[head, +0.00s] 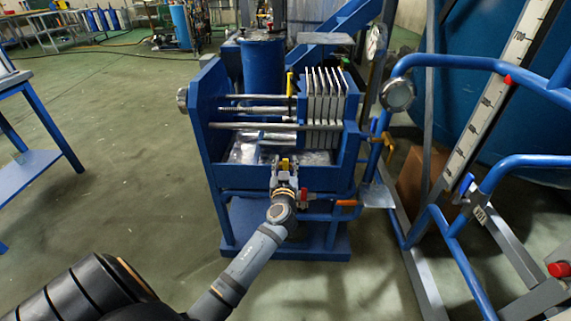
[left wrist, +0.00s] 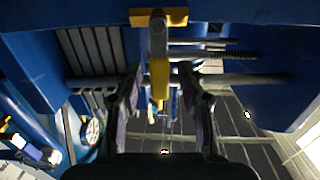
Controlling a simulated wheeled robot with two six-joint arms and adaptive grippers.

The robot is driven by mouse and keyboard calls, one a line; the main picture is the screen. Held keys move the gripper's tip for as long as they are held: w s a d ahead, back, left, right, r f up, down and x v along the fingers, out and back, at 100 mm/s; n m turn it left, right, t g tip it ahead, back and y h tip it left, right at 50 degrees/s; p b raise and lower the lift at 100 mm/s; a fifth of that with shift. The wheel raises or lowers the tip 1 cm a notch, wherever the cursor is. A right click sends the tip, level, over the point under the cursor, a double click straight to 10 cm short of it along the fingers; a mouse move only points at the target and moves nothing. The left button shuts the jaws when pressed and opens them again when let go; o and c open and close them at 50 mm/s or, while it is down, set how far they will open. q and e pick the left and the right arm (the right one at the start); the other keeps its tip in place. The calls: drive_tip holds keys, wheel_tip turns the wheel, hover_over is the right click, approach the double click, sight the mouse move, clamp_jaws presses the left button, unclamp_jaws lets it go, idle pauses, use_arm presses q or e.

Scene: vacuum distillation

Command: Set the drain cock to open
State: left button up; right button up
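My left gripper (head: 285,172) is at the front of the blue filter press, by a small yellow-handled cock (head: 284,163). In the left wrist view the gripper (left wrist: 160,78) is open, its two dark fingers on either side of the yellow handle (left wrist: 159,75). Gaps show between the handle and the fingers. A yellow crosspiece (left wrist: 158,17) lies beyond, at the top. I cannot tell for sure which cock is the drain cock. A red-handled valve (head: 303,194) sits just right of the gripper. My right gripper is out of view.
The press frame (head: 225,140) with its grey plates (head: 325,95) stands behind the gripper. Blue rails (head: 470,62) with an orange handle (head: 346,203) and a yellow handle (head: 388,140) crowd the right. Green floor (head: 120,170) is clear on the left, beside a blue table (head: 30,185).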

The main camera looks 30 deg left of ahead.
use_arm(q)
drive_tip(key=shift+c, duration=0.4)
clamp_jaws()
